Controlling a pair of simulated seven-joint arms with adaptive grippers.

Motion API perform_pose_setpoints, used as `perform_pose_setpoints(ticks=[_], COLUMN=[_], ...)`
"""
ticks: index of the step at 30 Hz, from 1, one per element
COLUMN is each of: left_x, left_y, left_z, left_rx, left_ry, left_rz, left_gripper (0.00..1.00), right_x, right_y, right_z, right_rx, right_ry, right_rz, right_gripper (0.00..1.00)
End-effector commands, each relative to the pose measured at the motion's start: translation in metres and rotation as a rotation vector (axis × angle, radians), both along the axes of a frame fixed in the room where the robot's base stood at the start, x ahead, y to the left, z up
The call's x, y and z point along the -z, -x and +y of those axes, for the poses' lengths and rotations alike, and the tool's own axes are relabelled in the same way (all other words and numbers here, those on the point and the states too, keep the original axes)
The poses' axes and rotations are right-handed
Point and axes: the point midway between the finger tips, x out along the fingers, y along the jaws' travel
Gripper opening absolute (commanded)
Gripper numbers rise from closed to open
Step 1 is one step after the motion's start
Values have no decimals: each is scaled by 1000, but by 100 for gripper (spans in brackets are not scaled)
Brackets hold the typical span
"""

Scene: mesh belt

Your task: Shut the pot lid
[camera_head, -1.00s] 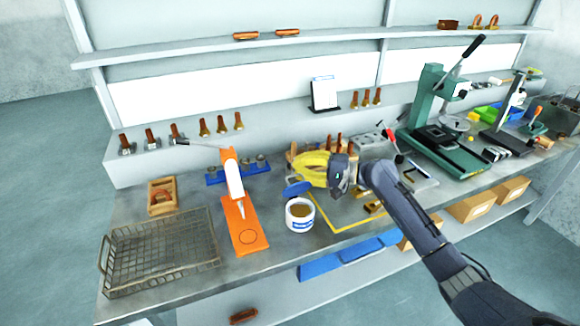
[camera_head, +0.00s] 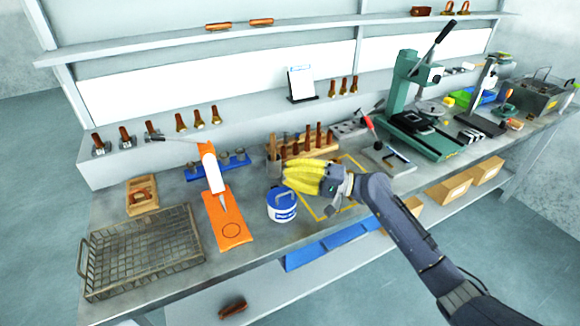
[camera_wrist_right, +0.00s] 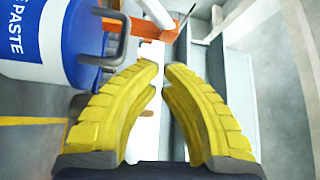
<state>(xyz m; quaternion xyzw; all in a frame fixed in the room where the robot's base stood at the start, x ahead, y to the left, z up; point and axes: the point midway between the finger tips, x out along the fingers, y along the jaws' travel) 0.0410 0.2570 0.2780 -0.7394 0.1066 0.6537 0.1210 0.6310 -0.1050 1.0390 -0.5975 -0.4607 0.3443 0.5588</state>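The white pot (camera_head: 283,212) with a blue label stands on the bench, and its blue lid (camera_head: 276,194) lies over its mouth. The lid looks level; I cannot tell whether it is pressed fully home. My right gripper (camera_head: 286,176) is just above and right of the lid, with yellow fingers pointing left. In the right wrist view the pot's label (camera_wrist_right: 12,38) and blue lid (camera_wrist_right: 80,42) are at upper left, with a grey handle near the fingers. The right gripper's fingertips (camera_wrist_right: 161,72) nearly meet, with nothing between them. My left gripper is out of view.
A wooden rack of tools (camera_head: 305,148) is behind the gripper. A green arbor press (camera_head: 425,125) stands to the right. The bench's front edge is close to the pot.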

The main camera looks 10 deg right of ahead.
Motion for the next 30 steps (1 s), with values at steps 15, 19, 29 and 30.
perform_pose_setpoints(ticks=[15,19,29,30], left_x=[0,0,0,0], left_y=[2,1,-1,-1], left_z=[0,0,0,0], left_rx=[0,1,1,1], left_ry=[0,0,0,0], left_rz=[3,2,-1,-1], left_gripper=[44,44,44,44], right_x=[18,21,25,25], right_y=[22,25,27,27], right_z=[-6,-6,-6,-6], right_rx=[-2,-2,-3,-3], right_ry=[2,3,5,5], right_rz=[2,2,5,5], right_gripper=[0,0,0,0])
